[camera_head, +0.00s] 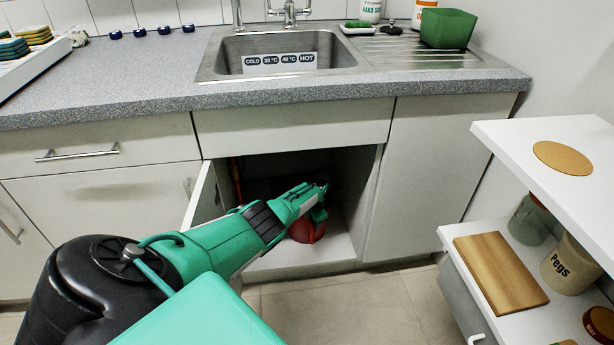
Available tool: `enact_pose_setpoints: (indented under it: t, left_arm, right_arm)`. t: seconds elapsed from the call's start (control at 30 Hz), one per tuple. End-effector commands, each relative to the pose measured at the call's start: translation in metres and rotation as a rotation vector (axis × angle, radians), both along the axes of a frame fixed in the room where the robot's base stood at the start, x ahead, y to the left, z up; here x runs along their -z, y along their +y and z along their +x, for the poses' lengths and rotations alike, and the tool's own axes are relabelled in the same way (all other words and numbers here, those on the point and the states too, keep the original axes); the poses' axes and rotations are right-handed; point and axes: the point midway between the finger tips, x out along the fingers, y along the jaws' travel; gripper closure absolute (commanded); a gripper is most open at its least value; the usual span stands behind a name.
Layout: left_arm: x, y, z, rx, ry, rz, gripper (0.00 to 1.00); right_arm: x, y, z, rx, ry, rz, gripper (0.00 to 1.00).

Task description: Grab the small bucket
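A red rounded vessel (307,232), which may be the small bucket, stands on the floor of the open cabinet under the sink. My arm and gripper hide part of it, and I cannot make out its rim or handle. My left gripper (320,197) reaches into the cabinet opening and overlaps the top of the red vessel in the picture. I cannot tell whether its fingers are open or shut, or whether they touch the vessel. My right gripper is out of view.
The cabinet door (203,196) stands open on the left of the opening. A green square container (447,28) stands on the draining board. A white shelf unit (555,128) on the right holds a wooden board (500,272) and jars. The floor (350,308) before the cabinet is clear.

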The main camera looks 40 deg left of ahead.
Motion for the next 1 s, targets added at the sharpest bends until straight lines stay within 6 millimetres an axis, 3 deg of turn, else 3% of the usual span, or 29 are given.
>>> enact_pose_setpoints:
  t: [0.07,0.23,1.0]
  left_arm:
    - [-0.0002,-0.0001,0.0001,0.000,0.000,0.000,0.70]
    - [-0.0001,0.0000,0.0001,0.000,0.000,0.000,1.00]
    - [-0.0007,0.0003,0.0005,0.000,-0.001,0.001,1.00]
  right_arm:
    - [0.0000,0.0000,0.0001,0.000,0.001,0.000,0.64]
    - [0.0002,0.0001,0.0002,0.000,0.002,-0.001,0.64]
    - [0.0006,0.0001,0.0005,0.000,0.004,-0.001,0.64]
